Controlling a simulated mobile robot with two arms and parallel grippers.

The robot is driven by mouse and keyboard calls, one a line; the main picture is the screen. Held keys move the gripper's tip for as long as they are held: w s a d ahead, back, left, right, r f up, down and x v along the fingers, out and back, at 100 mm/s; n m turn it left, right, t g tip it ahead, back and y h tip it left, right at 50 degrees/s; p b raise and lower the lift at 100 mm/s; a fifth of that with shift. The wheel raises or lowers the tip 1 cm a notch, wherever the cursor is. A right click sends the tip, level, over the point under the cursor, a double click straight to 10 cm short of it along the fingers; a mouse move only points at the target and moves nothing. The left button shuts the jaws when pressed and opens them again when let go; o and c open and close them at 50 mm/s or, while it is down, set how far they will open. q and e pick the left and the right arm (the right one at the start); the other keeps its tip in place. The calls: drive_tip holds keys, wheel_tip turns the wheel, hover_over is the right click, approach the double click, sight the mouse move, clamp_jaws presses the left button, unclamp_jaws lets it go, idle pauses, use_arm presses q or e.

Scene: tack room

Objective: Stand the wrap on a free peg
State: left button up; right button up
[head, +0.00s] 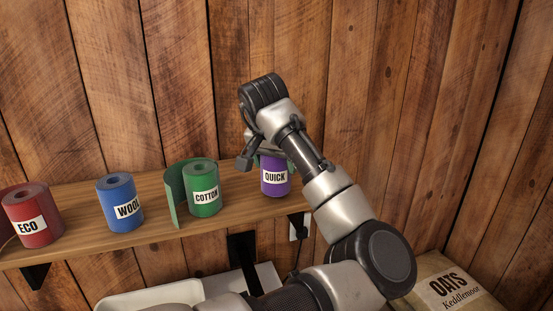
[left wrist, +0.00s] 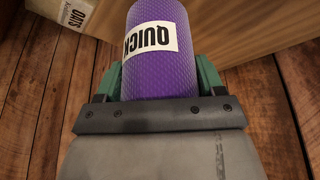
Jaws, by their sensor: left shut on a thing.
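A purple wrap (head: 275,181) labelled QUICK is upright at the right part of the wooden shelf (head: 150,220). My left gripper (head: 273,158) comes down over its top and is shut on it. In the left wrist view the purple wrap (left wrist: 160,70) sits between the green fingers of my left gripper (left wrist: 160,84). I cannot tell whether the wrap's base touches the shelf. A red ECO wrap (head: 32,215), a blue WOOL wrap (head: 121,203) and a green COTTON wrap (head: 203,188) stand to its left. I cannot make out a free peg. My right gripper is not in view.
The shelf runs along a plank wall (head: 160,80) on dark brackets (head: 36,275). A white tray (head: 150,296) lies below, partly hidden by my arm. An OATS sack (head: 450,290) stands at the lower right. The wall above the shelf is bare.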

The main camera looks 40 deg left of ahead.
use_arm(q)
drive_tip(key=shift+f+b, duration=0.35)
drive_tip(key=shift+f, duration=0.35)
drive_tip(key=o, duration=0.7)
drive_tip(key=shift+o, duration=0.2)
drive_tip(key=shift+s+d+r+p, duration=0.1)
drive_tip(key=shift+s+r+p, duration=0.05)
drive_tip(key=shift+r+p, duration=0.45)
drive_tip(key=p+v, duration=0.4)
drive_tip(key=shift+s+d+r, duration=0.1)
drive_tip(key=shift+s+r, duration=0.05)
drive_tip(key=shift+r, duration=0.15)
drive_tip(key=shift+s+r, duration=0.1)
drive_tip(key=shift+r, duration=0.05)
drive_tip(key=shift+v, duration=2.35)
drive_tip(key=shift+s, duration=0.1)
